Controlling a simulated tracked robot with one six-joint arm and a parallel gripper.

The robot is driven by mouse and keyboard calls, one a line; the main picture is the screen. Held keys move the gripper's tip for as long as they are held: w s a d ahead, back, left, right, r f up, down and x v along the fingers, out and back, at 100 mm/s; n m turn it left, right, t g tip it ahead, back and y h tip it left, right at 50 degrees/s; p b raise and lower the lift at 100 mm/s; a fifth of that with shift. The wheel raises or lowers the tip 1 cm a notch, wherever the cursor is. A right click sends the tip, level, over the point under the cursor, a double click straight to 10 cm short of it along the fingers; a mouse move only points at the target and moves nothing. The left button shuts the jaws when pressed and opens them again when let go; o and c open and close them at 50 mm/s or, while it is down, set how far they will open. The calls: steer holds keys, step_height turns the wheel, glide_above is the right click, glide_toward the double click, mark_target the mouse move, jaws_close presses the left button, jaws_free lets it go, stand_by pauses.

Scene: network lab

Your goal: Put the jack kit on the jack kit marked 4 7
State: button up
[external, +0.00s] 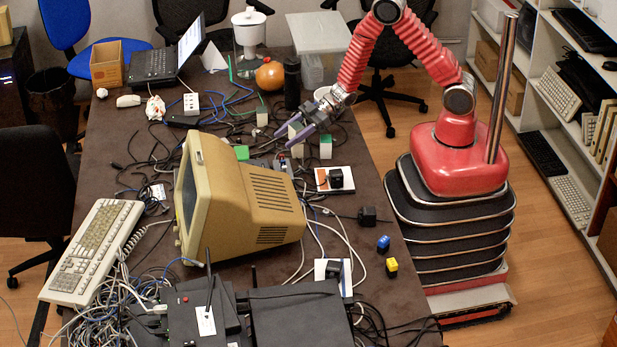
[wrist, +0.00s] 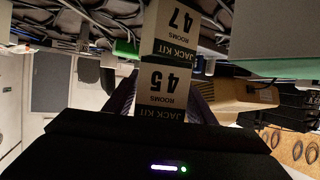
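A small white jack kit marked 45 (wrist: 163,88) is between the purple fingers of my gripper (wrist: 163,100) in the wrist view, with a finger against each side. A second kit, marked 47 (wrist: 172,28), lines up with its far end; the labels are upside down there. In the external view my gripper (external: 297,132) reaches over the table beyond the beige monitor, with the held kit between its fingers. A pale kit (external: 298,151) is just below it. I cannot tell whether the two kits touch.
Other pale kits with green stand nearby, one to the right (external: 325,148) and one further back (external: 262,117). The beige monitor (external: 262,195) is close in front. Black cables lie around the kits. A black cylinder (external: 291,83) and an orange ball (external: 269,76) stand behind.

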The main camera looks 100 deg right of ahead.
steer(key=shift+o, duration=0.9)
steer(key=shift+s+d+r, duration=0.1)
steer(key=shift+r, duration=0.05)
steer(key=v, duration=1.1)
steer(key=shift+s+d, duration=0.15)
steer(key=shift+s, duration=0.2)
steer(key=shift+r, duration=0.15)
